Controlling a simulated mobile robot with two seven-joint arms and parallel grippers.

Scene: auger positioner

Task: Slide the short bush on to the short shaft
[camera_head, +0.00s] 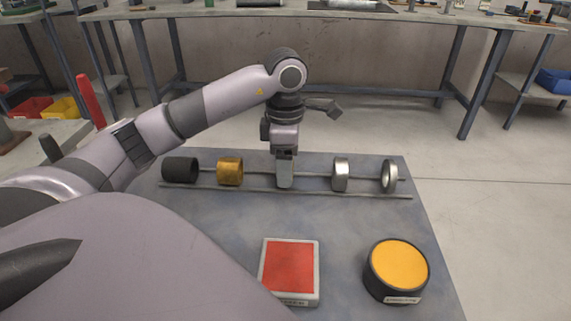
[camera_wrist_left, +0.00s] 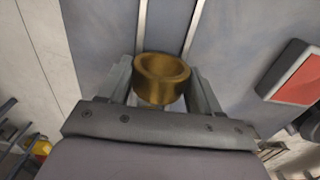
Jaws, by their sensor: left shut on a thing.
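My left gripper (camera_head: 285,182) points down over the row of rings in the head view. In the left wrist view my left gripper (camera_wrist_left: 162,85) is shut on a brass-coloured bush (camera_wrist_left: 162,80), its open end showing. In the head view the near finger hides this bush. A second brass-coloured ring (camera_head: 230,171) and a black sleeve (camera_head: 180,170) stand left of the gripper. A silver ring (camera_head: 341,175) and a thinner ring (camera_head: 389,177) stand right of it. I cannot tell which part is the short shaft. My right gripper is not in view.
Two thin rails (camera_head: 312,191) run left to right along the blue-grey table (camera_head: 200,225). A red square pad (camera_head: 290,266) and a round orange-topped button (camera_head: 399,265) sit near the front. A workbench (camera_head: 420,24) stands behind. The tabletop between rails and pad is clear.

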